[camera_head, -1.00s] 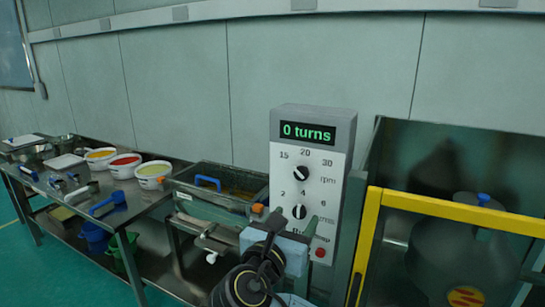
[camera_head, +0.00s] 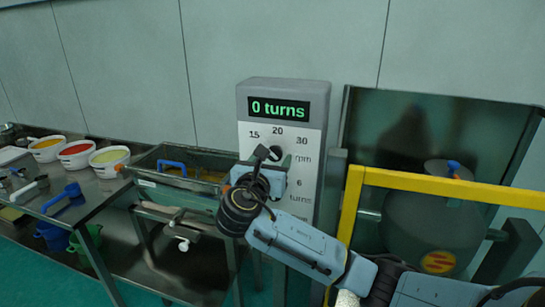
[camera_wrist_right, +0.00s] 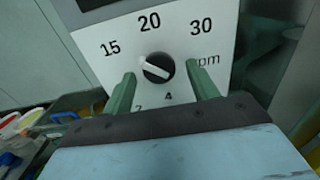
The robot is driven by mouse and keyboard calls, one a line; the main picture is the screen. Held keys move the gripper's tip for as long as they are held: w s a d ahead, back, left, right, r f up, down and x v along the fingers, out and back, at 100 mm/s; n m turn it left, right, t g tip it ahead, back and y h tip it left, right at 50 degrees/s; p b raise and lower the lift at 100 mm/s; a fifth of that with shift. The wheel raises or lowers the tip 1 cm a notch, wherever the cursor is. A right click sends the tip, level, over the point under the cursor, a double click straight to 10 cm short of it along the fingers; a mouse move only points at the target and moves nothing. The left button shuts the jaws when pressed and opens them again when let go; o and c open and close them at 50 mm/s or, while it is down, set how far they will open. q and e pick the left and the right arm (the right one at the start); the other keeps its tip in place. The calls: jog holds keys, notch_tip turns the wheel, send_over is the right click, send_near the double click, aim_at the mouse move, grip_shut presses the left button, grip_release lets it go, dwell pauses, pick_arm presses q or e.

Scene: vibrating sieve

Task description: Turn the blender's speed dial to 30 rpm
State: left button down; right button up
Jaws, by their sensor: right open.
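The speed dial (camera_wrist_right: 158,68) is a black round knob with a white mark that lies slanted, its upper-left end towards the 15. It sits below the printed 15, 20 and 30 rpm. In the head view the dial (camera_head: 276,153) is partly hidden by my right gripper (camera_head: 268,156). The control box (camera_head: 244,100) is grey with a white face, and its display reads "0 turns". In the right wrist view my right gripper (camera_wrist_right: 162,82) is open, with one green finger on each side of the dial, apart from it. My left gripper is not in view.
The lower dial and buttons are mostly hidden behind my right arm. A yellow guard rail (camera_head: 440,183) stands at right before a grey drum (camera_head: 425,225). A sieve trough (camera_head: 175,185) is left of the box. A metal table (camera_head: 85,190) holds bowls and scoops.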

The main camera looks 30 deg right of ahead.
jog(key=shift+w+d, duration=0.45)
jog(key=shift+d, duration=0.1)
jog(key=c, duration=1)
